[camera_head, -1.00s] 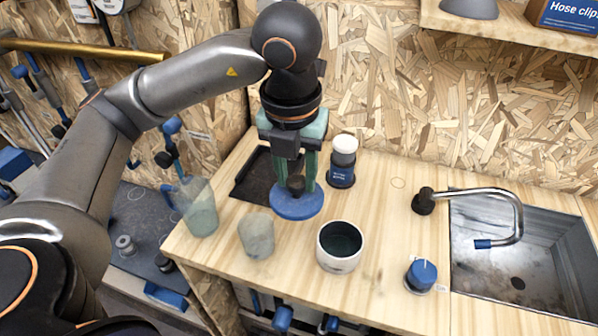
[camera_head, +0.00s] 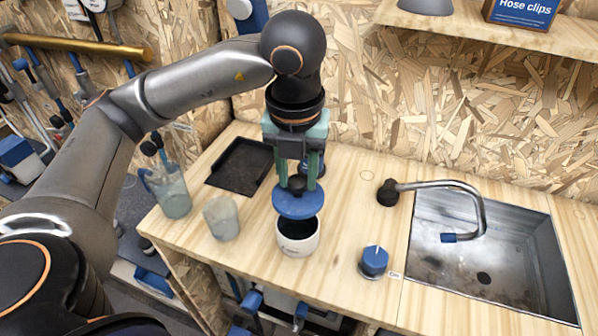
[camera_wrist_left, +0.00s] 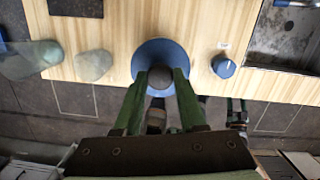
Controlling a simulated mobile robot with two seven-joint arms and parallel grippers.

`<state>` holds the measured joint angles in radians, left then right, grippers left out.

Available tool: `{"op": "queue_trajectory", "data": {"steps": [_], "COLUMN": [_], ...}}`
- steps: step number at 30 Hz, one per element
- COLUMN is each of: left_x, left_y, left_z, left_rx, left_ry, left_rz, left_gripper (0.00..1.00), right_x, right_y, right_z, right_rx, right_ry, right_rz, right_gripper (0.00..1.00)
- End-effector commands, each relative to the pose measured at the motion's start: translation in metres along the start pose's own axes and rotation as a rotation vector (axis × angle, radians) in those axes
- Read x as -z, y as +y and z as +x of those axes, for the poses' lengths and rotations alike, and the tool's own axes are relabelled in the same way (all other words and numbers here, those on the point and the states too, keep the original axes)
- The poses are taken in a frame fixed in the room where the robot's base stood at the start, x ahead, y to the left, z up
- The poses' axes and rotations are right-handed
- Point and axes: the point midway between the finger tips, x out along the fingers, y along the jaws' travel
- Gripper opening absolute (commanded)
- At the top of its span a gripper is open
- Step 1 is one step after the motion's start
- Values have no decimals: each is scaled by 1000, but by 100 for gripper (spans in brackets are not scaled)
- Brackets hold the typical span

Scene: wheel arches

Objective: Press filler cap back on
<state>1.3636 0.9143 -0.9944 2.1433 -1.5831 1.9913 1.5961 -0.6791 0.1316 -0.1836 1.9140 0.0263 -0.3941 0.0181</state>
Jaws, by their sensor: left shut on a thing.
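The blue filler cap (camera_head: 298,204) is a flat disc with a dark knob on top. My left gripper (camera_head: 298,178) is shut on the knob and holds the cap level, with the fingers pointing down. A white round pot (camera_head: 298,245) with a dark open mouth stands on the wooden worktop below the cap. The cap appears above the pot's back rim, and the pot's front opening shows. In the left wrist view the cap (camera_wrist_left: 148,52) lies between the green fingers and hides the pot. My right gripper is not in view.
A blue knob (camera_head: 373,262) stands right of the pot, before a sink (camera_head: 480,265) with a curved tap (camera_head: 470,205). Two translucent cups (camera_head: 221,218) (camera_head: 172,193) stand left. A black tray (camera_head: 240,166) lies behind them. A dark bottle partly shows behind my gripper.

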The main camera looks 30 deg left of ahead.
Motion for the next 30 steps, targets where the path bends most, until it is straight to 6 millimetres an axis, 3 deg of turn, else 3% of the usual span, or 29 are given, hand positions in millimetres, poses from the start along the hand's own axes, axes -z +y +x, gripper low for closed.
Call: {"op": "queue_trajectory", "data": {"steps": [22, 30], "left_x": [8, 8], "left_y": [0, 0], "left_z": [60, 63], "left_rx": [0, 0], "left_ry": [0, 0], "left_rz": [1, 1], "left_gripper": [0, 0], "right_x": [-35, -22], "right_y": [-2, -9], "right_z": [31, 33], "right_rx": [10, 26], "right_ry": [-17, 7], "right_rz": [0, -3], "right_gripper": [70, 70]}}
